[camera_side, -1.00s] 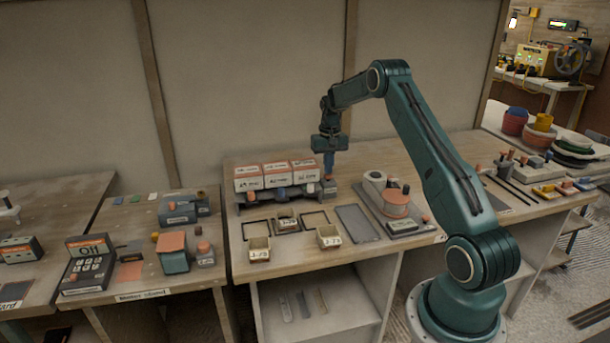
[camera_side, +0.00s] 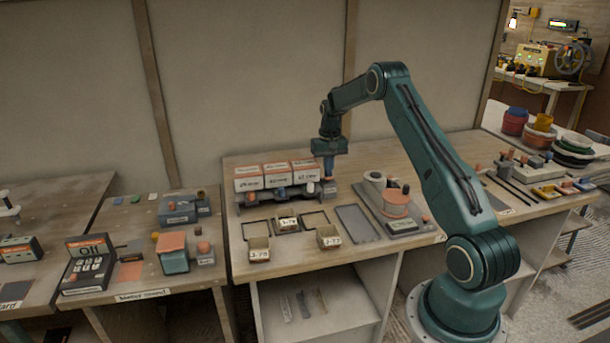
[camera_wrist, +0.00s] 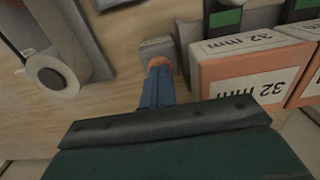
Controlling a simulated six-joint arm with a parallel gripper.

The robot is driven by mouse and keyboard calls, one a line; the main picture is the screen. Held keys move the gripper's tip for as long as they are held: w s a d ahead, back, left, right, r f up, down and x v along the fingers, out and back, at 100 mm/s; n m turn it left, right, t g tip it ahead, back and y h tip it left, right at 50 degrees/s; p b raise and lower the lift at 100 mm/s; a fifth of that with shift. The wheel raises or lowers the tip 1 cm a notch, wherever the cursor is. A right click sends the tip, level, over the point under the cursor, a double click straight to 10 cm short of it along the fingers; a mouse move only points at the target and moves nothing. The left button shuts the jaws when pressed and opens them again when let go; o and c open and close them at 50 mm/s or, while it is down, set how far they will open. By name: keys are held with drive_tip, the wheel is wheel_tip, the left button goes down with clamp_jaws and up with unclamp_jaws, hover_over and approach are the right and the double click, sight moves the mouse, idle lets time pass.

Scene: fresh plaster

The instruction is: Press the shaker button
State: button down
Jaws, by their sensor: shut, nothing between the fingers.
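My gripper (camera_side: 329,166) has blue fingers, shut and empty, pointing down at the right end of the rack with the labelled boxes. In the wrist view the fingertips (camera_wrist: 158,78) overlap an orange-pink button (camera_wrist: 160,64) on a small grey block (camera_wrist: 157,47). I cannot tell whether they press it or sit just above. In the side view the block (camera_side: 330,188) is small and its button is mostly hidden by the fingers. No label marks it as the shaker button.
White and orange boxes (camera_side: 276,177) stand close left of my gripper; their labels read 32 mm in the wrist view (camera_wrist: 251,69). Small labelled bins (camera_side: 259,253) sit in front.

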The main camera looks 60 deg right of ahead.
drive_tip(key=shift+r, duration=1.2)
wheel_tip(320, 180, up, 6)
idle(0.8)
drive_tip(key=s+a+r+n+t+h, duration=0.1)
drive_tip(key=s+a+r+n, duration=0.15)
drive_tip(key=a+r, duration=0.8)
drive_tip(key=s+a+r+n+t, duration=0.2)
drive_tip(key=s+a+r, duration=0.2)
drive_tip(key=a+r, duration=0.7)
drive_tip(key=s+a+f+n+t, duration=0.1)
drive_tip(key=s+a+f+n, duration=0.1)
drive_tip(key=s+a, duration=0.6)
drive_tip(key=s+a+f+n+t+y, duration=0.1)
drive_tip(key=s+a+f, duration=0.3)
drive_tip(key=s+a, duration=0.5)
drive_tip(key=s+n, duration=0.1)
drive_tip(key=s, duration=0.2)
drive_tip(key=shift+s+a+t, duration=0.25)
drive_tip(key=shift+a+t, duration=0.05)
